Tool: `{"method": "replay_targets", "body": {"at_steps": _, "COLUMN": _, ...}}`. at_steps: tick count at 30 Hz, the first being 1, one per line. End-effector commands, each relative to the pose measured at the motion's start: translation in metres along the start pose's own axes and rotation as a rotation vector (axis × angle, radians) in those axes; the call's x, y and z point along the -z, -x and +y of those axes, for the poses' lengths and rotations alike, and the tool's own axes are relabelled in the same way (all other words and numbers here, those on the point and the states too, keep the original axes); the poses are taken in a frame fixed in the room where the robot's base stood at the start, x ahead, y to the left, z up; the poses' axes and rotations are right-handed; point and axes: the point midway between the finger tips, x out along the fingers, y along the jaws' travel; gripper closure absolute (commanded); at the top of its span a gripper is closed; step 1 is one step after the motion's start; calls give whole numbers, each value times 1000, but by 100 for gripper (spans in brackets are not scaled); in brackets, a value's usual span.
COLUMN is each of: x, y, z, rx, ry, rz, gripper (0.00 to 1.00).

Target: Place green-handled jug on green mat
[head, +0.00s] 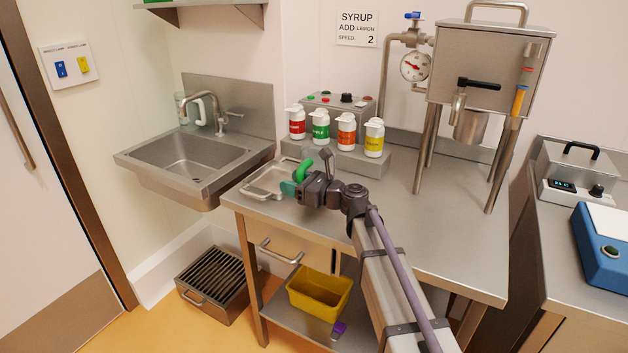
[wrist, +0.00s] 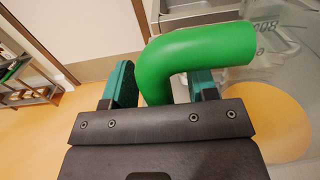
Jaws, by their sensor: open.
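The green handle of the jug (wrist: 190,58) shows large in the wrist view, a thick bent tube. My gripper (wrist: 160,88) is open, with one teal finger on each side of the handle's lower part. I cannot tell whether the fingers touch it. A clear or grey surface with dark lettering at the handle's right seems to be the jug's body, with a yellow-orange round area low in it. In the head view the green handle (head: 304,170) stands just behind my gripper (head: 290,188), at the table's left end; the jug's body is hard to make out. No green mat is distinguishable.
A shallow metal tray (head: 262,190) lies at the table's left edge, beside the sink (head: 190,155). Several labelled bottles (head: 320,125) stand on a steel block behind. The hopper (head: 490,65) stands on legs at right. The table's middle right (head: 450,225) is clear.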

Motion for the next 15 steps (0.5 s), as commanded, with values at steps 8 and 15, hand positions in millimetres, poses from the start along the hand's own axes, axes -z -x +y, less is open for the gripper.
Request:
{"method": "replay_targets", "body": {"at_steps": 8, "x": 0, "y": 1, "z": 0, "rx": 0, "ry": 0, "rz": 0, "gripper": 64}}
{"method": "replay_targets", "body": {"at_steps": 15, "x": 0, "y": 1, "z": 0, "rx": 0, "ry": 0, "rz": 0, "gripper": 87}}
